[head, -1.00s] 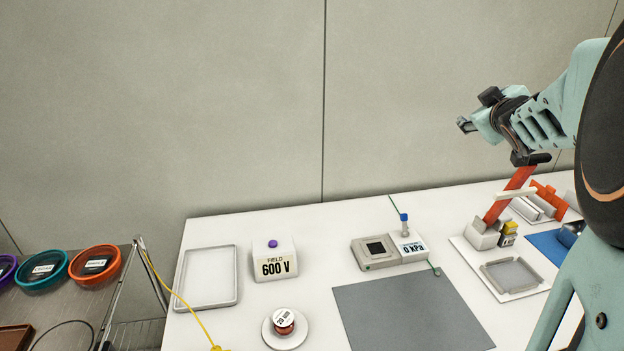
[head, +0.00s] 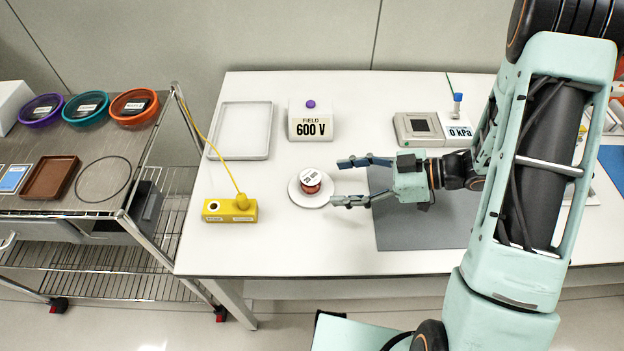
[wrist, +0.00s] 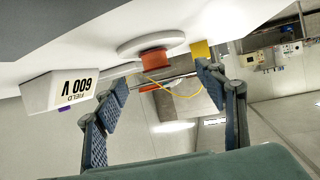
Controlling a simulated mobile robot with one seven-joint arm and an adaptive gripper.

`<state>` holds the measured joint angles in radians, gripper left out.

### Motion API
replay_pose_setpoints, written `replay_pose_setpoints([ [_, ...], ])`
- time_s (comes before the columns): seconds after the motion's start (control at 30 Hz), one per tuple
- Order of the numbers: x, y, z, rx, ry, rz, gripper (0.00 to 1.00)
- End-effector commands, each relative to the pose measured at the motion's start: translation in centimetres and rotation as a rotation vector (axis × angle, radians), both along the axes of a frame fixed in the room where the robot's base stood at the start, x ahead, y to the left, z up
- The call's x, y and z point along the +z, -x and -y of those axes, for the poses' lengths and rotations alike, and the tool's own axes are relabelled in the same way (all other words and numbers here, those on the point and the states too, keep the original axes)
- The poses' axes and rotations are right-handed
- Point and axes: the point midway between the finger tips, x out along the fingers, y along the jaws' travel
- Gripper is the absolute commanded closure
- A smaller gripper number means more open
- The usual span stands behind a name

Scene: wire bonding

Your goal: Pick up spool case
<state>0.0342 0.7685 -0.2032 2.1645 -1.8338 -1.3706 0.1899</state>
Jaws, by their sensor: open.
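The spool case (head: 310,181) is a small round orange-red case with a white printed top. It stands upright on a round white base (head: 301,198) on the white table. My gripper (head: 343,182) is just right of it in the head view, its fingers spread and pointing left toward it, with nothing between them. In the wrist view the picture is upside down; the orange case (wrist: 153,62) shows beyond and between the two open blue-padded fingers (wrist: 160,105).
A white 600 V box (head: 310,121) and an empty tray (head: 242,131) stand behind. A yellow block with a cable (head: 228,211) is at left. A grey mat (head: 425,228) lies under my gripper. A cart with bowls (head: 92,178) stands left of the table.

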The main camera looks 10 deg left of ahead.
Motion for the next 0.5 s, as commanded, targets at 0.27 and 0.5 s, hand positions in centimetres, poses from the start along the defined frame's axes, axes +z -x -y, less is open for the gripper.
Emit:
replay_pose_setpoints([
  [0.27,-1.2,0.0,-2.9,0.001,0.003,0.002,0.36],
  [0.5,-1.4,-0.4,-6.1,0.003,0.002,0.003,0.36],
])
